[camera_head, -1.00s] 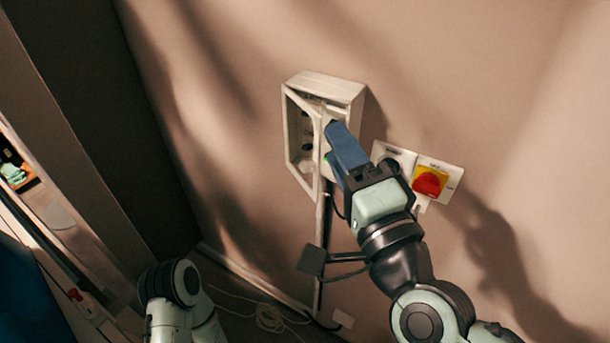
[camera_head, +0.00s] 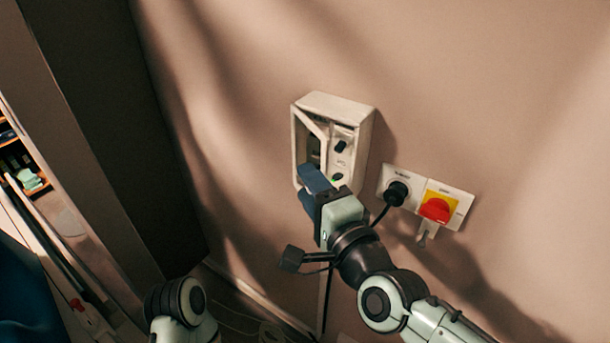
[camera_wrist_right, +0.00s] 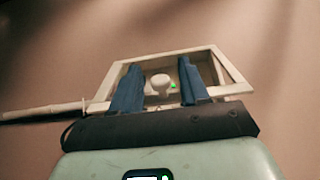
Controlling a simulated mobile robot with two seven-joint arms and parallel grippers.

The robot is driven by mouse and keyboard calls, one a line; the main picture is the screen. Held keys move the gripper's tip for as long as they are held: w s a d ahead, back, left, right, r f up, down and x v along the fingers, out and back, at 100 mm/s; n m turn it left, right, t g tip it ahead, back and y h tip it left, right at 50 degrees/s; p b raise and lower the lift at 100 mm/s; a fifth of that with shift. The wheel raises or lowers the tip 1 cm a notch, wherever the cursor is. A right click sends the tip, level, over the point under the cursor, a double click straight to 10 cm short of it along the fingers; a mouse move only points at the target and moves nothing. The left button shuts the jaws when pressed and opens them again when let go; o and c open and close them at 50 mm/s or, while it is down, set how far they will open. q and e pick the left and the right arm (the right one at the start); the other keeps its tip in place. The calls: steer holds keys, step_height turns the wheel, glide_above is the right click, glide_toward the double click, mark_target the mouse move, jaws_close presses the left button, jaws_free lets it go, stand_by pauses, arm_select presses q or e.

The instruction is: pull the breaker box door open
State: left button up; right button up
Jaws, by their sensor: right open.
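The white breaker box (camera_head: 352,108) is mounted on the wall near the middle of the head view. Its framed door (camera_head: 311,122) stands ajar, angled out from the left side, with dark switches visible inside. My right gripper (camera_head: 316,180) is at the box's lower front, covering the door's lower part. I cannot tell whether a finger touches the door. My left gripper is out of view.
Right of the box are a socket with a black plug (camera_head: 397,193) and a red rotary switch (camera_head: 436,209) on yellow. A dark recess and shelving (camera_head: 30,180) are at the left. A pale bar (camera_wrist_right: 45,110) extends left in the wrist view.

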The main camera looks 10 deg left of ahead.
steer(key=shift+x, duration=1.05)
jaws_close()
steer(key=shift+p, duration=0.3)
